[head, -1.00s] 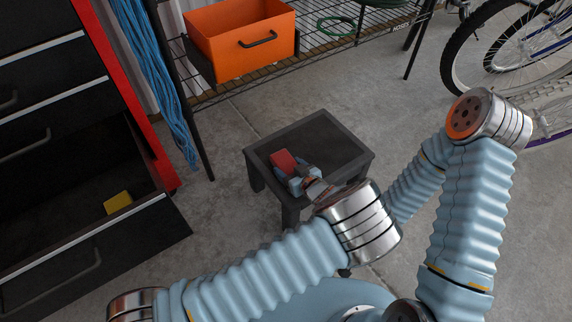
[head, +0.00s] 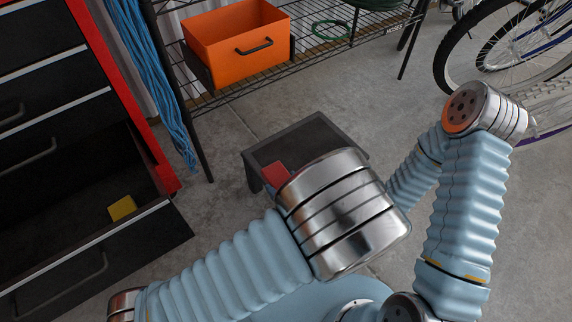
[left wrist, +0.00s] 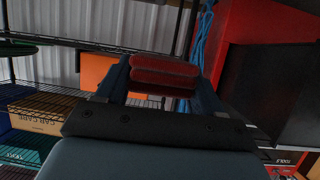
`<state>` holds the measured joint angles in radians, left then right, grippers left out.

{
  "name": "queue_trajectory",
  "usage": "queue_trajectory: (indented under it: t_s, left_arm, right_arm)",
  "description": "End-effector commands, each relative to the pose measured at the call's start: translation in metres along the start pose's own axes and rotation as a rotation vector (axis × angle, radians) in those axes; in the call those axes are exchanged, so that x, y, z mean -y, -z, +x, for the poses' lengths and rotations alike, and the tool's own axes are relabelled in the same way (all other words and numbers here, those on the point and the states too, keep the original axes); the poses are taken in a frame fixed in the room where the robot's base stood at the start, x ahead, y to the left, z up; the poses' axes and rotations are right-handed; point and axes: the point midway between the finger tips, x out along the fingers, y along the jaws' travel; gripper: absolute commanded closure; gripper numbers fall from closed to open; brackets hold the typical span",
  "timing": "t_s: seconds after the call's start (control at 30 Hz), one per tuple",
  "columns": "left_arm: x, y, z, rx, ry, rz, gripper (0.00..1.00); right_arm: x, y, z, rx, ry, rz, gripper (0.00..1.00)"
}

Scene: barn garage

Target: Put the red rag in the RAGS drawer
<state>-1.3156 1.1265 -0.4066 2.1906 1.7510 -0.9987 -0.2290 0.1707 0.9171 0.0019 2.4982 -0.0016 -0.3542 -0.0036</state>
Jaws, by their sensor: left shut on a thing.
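The red rag (head: 276,173) looks like a folded block in front of the small black table, partly hidden behind my left arm. In the left wrist view the rag (left wrist: 163,75) sits between the two blue fingers of my left gripper (left wrist: 164,82), which is shut on it. In the head view my own arm hides most of that gripper. An open drawer (head: 110,245) of the black and red cabinet is at the left, with a yellow item (head: 122,208) inside. I cannot read a RAGS label on it. My right gripper is not in view.
The black table (head: 318,133) stands mid-floor. An orange bin (head: 235,40) sits on a wire shelf behind. Blue rope (head: 150,80) hangs beside the cabinet (head: 75,60). A bicycle (head: 500,60) is at the back right. Floor between table and drawer is clear.

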Motion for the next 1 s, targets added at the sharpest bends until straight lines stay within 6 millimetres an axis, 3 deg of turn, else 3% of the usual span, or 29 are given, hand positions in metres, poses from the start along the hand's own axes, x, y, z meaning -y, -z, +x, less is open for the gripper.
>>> queue_trajectory:
  t_s: [0.13, 0.27, 0.47, 0.7, 0.83, 1.0]
  left_arm:
    - [0.006, 0.002, -0.01, -0.001, -0.002, 0.0, 0.62]
    - [0.007, 0.011, -0.002, 0.001, -0.012, 0.004, 0.62]
    - [0.008, 0.057, 0.046, 0.003, -0.101, 0.039, 0.62]
    - [0.034, 0.117, 0.12, 0.003, -0.285, 0.114, 0.62]
    - [0.058, 0.141, 0.144, 0.001, -0.384, 0.155, 0.62]
    - [0.084, 0.157, 0.158, 0.0, -0.482, 0.197, 0.62]
  right_arm:
    - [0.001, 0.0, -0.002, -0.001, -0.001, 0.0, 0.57]
    - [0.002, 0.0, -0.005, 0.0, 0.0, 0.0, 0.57]
    - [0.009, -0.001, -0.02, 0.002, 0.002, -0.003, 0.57]
    - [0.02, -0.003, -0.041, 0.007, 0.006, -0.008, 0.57]
    - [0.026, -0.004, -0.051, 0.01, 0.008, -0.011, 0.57]
    - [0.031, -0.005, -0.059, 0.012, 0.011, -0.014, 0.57]
